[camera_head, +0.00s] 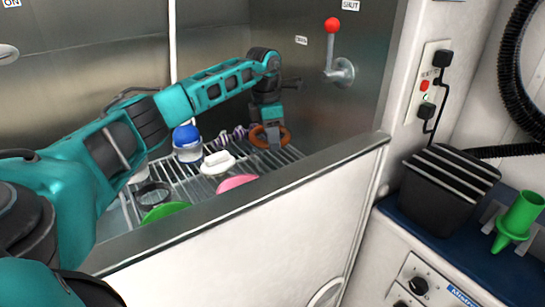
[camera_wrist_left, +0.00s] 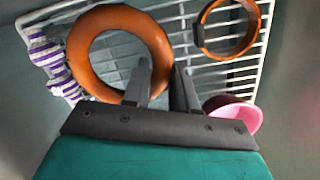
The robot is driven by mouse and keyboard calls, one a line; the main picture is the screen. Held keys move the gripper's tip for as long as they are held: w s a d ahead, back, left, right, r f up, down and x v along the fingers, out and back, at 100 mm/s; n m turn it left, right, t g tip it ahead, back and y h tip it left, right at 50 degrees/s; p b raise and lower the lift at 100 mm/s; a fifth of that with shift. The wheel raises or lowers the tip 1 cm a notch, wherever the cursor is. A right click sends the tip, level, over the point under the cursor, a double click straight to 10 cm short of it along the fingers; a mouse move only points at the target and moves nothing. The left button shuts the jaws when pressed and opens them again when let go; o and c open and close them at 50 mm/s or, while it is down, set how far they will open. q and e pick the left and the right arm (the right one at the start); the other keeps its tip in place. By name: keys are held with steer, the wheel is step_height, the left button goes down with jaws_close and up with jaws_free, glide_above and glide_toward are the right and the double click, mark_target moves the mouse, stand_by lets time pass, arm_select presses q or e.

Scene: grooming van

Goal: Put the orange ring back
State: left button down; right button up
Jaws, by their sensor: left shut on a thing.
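The orange ring (camera_head: 257,138) is a thick, smooth ring at the far right end of the wire rack. My left gripper (camera_head: 272,142) reaches down from above and is shut on its rim. In the left wrist view the ring (camera_wrist_left: 78,48) lies left of the fingertips (camera_wrist_left: 162,72), with its right side between the fingers. I cannot tell whether the ring touches the rack. My right gripper is not in view.
The wire rack (camera_head: 195,180) holds a blue-topped jar (camera_head: 187,143), a white piece (camera_head: 218,162), a pink dish (camera_head: 237,182), a green dish (camera_head: 165,211) and a striped toy (camera_wrist_left: 47,60). A thin brown hoop (camera_wrist_left: 198,35) is near. A low wall (camera_head: 270,179) fronts the rack.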

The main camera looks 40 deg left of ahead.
mark_target(273, 165)
arm_select(q)
step_height(273, 165, down, 5)
steer(key=shift+f+b, duration=0.15)
steer(key=shift+b, duration=0.2)
steer(key=c, duration=0.9)
jaws_free()
steer(key=r, duration=0.4)
steer(key=r+p, duration=0.1)
steer(key=r, duration=0.3)
steer(key=s+r+p, duration=0.1)
steer(key=r, duration=0.3)
steer(key=shift+a, duration=0.3)
